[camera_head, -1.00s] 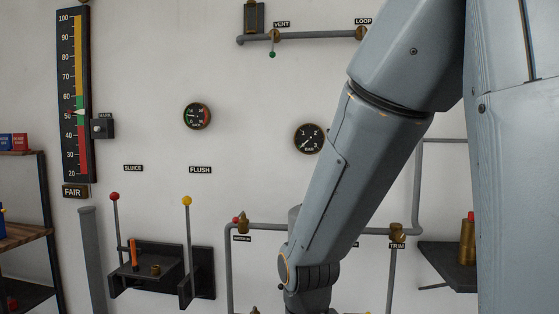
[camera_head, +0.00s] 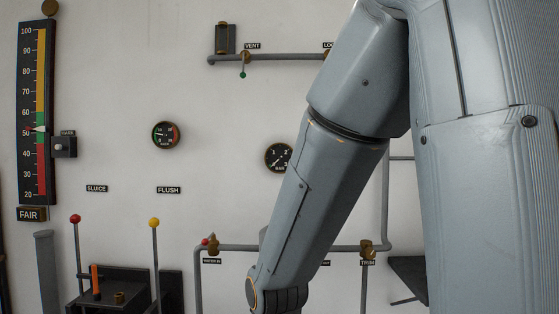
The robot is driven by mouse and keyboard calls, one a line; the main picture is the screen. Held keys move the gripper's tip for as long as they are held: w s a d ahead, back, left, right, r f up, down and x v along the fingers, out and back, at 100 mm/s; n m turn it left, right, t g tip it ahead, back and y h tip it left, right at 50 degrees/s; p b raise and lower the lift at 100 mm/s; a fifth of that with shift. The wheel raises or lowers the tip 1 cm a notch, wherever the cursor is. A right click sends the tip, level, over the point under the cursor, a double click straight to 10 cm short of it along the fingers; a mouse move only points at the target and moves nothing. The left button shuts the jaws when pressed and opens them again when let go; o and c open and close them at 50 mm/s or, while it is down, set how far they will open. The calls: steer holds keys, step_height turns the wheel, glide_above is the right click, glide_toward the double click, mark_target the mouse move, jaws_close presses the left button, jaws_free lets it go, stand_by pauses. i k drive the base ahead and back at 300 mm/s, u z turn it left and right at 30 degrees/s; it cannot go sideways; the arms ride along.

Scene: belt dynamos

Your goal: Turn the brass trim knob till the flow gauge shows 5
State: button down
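The brass trim knob (camera_head: 367,249) sits on the horizontal grey pipe right of my arm, above the TRIM label (camera_head: 368,263). A round dial (camera_head: 166,135) with green and red arcs hangs on the wall at centre left; its lettering is too small to tell whether it is the flow gauge, and I cannot read its needle. A second dial (camera_head: 277,158), marked BAR, is partly covered by my arm. My arm reaches down across the middle, and my gripper is below the bottom edge, out of view.
A tall scale (camera_head: 38,115) with a white pointer near 50 stands at left. A red-tipped lever (camera_head: 77,262) and a yellow-tipped lever (camera_head: 155,265) rise at lower left. A pipe (camera_head: 290,57) runs above. A dark shelf (camera_head: 408,277) juts out at lower right.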

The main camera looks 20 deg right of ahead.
mark_target(369, 254)
steer(key=z, duration=1.25)
